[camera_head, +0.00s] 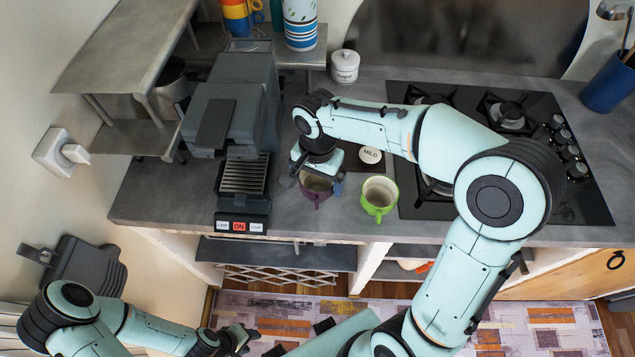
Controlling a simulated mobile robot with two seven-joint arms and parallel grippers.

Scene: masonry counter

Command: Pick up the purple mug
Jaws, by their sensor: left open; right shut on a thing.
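The purple mug (315,191) stands on the grey counter, between the coffee machine and a green mug. My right gripper (320,180) reaches down over it from above and is shut on it; the fingers sit at the mug's rim and partly hide it. The mug looks upright, and I cannot tell whether it touches the counter. My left gripper (243,337) is open and empty, low over the floor in front of the counter.
A green mug (379,197) stands close to the right of the purple mug. A dark coffee machine (235,110) stands to the left. A gas hob (540,190) lies to the right. A white lidded jar (345,66) is behind. The counter's front edge is near.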

